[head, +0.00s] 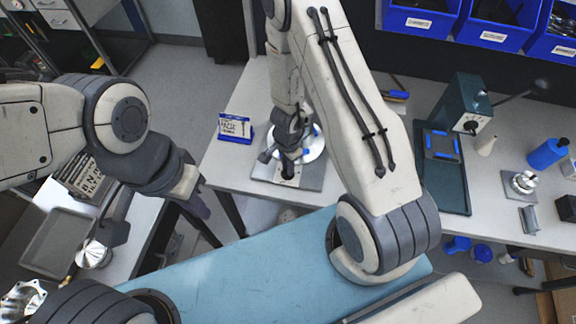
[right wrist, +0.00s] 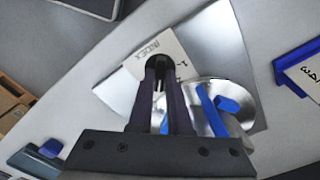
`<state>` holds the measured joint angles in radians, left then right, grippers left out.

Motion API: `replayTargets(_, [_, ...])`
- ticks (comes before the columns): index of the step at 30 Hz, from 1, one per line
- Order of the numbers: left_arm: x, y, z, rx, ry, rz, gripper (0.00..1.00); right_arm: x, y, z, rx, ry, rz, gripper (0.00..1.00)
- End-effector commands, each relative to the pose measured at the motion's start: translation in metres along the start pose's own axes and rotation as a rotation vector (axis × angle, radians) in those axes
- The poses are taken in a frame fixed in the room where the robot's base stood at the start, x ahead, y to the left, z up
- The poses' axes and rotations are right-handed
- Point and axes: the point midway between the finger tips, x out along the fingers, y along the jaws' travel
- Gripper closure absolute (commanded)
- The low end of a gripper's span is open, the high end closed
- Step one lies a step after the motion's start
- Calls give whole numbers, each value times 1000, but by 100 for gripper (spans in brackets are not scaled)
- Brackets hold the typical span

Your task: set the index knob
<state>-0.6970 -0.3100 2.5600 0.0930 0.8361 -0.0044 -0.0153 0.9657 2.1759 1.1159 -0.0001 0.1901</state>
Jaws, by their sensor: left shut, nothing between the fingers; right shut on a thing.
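The index knob (right wrist: 159,78) is a dark piece between the fingers of my right gripper (right wrist: 160,68) in the right wrist view, mostly hidden by them. It sits at a white label plate (right wrist: 150,48) printed INDEX, with number marks beside it. The label lies on a grey metal base plate (head: 263,172), next to a shiny round disc (head: 314,146) with blue parts. In the head view my right gripper (head: 288,170) is low over this plate, shut on the knob. My left gripper (head: 199,204) is shut and empty, away to the left beyond the bench edge.
A blue card stand (head: 235,130) is left of the plate on the white bench. A dark green machine (head: 462,115) with a tray stands to the right, with a blue bottle (head: 547,153) and small metal parts beyond. Blue bins (head: 421,18) line the back.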

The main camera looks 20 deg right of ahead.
Motion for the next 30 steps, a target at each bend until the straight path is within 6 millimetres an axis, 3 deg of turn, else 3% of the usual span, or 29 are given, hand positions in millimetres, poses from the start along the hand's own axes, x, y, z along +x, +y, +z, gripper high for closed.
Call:
replayTargets(15, [0, 0, 0, 0, 0, 0, 100, 0, 0, 0, 379, 0, 0, 100])
replayTargets(30, [0, 0, 0, 0, 0, 0, 100, 0, 0, 0, 483, 0, 0, 100])
